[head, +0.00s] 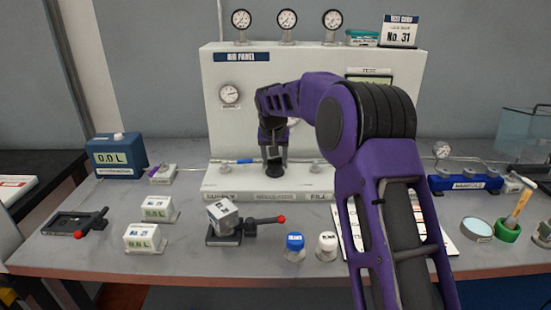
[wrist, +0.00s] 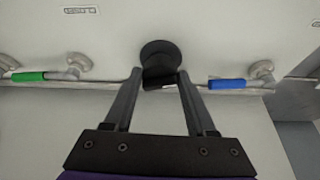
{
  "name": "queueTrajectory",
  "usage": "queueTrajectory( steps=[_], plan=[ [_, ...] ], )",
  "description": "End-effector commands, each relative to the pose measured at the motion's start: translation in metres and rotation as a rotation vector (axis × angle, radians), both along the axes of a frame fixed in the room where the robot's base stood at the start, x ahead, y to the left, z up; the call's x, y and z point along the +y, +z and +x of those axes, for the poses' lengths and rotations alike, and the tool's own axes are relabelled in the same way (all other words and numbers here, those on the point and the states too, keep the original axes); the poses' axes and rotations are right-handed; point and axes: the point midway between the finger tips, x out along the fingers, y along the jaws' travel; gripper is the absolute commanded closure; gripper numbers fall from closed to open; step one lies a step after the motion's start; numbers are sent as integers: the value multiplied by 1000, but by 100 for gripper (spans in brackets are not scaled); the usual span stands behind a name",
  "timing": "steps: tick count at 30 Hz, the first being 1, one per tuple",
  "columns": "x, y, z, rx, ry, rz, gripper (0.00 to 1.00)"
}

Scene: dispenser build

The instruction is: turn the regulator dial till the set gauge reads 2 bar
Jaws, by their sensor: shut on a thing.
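The black regulator dial (wrist: 160,57) sticks out of the pale air panel (head: 300,70) in the wrist view; in the head view only a dark part of it (head: 274,166) shows below my wrist. My gripper (wrist: 159,77) is shut on the dial, one finger on each side of it. In the head view my gripper (head: 273,150) points down at the panel's lower middle. A round gauge (head: 229,94) sits on the panel's left side; its needle is too small to read. Another gauge (head: 293,121) is mostly hidden behind my arm. I cannot tell which is the set gauge.
Pipes with a blue-handled valve (wrist: 227,84) and a green-handled valve (wrist: 28,77) flank the dial. Several gauges (head: 287,19) stand above the panel. Red-tipped levers, display boxes and capped bottles (head: 295,246) crowd the bench. My arm hides the panel's right part.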

Motion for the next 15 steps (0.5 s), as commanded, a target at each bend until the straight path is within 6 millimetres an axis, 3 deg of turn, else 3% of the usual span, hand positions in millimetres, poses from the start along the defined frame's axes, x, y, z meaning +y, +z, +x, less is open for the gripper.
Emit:
queueTrajectory(
  steps=[15],
  plan=[
    [5,3,2,-1,-465,-2,99]
  ],
)
